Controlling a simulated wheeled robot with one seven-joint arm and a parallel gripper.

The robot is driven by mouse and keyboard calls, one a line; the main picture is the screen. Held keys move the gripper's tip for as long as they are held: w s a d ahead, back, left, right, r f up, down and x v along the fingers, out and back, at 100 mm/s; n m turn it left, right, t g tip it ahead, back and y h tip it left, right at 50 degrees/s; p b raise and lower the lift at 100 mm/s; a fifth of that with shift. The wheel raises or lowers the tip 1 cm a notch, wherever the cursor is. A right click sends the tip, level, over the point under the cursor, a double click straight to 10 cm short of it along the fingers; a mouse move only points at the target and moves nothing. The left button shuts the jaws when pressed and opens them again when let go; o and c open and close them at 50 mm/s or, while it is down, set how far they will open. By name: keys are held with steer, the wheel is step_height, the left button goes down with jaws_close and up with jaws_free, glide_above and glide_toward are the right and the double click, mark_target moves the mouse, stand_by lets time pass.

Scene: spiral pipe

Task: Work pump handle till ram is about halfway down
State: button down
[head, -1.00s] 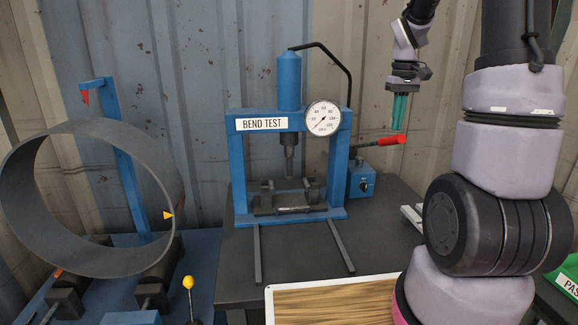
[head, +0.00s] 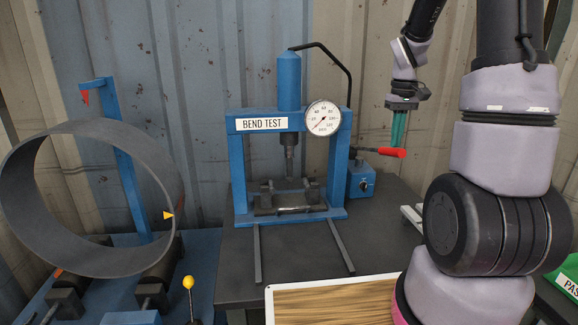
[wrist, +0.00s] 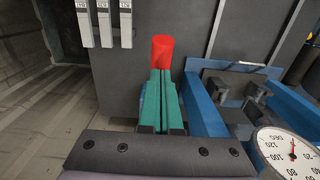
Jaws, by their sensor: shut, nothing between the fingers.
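The blue bend-test press (head: 238,170) stands on the dark bench, its grey ram (head: 290,150) pointing down above the support blocks (head: 288,198). I cannot tell exactly how far the ram tip is from them. The blue pump (head: 361,182) sits beside the right post, and its lever with a red grip (head: 391,153) points right, nearly level. My gripper (head: 398,144) points down with green fingers shut and empty, its tips at the top of the red grip. In the wrist view the red grip (wrist: 162,48) shows just beyond the closed fingertips (wrist: 161,72).
A round dial gauge (head: 323,118) is on the press's right side. A large grey pipe ring (head: 28,215) rests on rollers at left. A wood-topped board (head: 330,305) lies in front. The bench (head: 300,262) before the press is mostly clear.

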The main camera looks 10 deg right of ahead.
steer(key=shift+s+f, duration=0.25)
steer(key=shift+f, duration=0.65)
steer(key=shift+s+f, duration=0.3)
steer(key=shift+f, duration=0.6)
steer(key=shift+s+f, duration=0.25)
steer(key=shift+f, duration=0.65)
steer(key=shift+f, duration=3.25)
steer(key=r, duration=0.5)
steer(key=w+r, duration=0.1)
steer(key=r, duration=0.5)
steer(key=w+r, duration=0.1)
steer(key=r, duration=0.4)
steer(key=shift+w+r, duration=0.25)
steer(key=shift+r, duration=0.05)
steer(key=shift+f, duration=0.15)
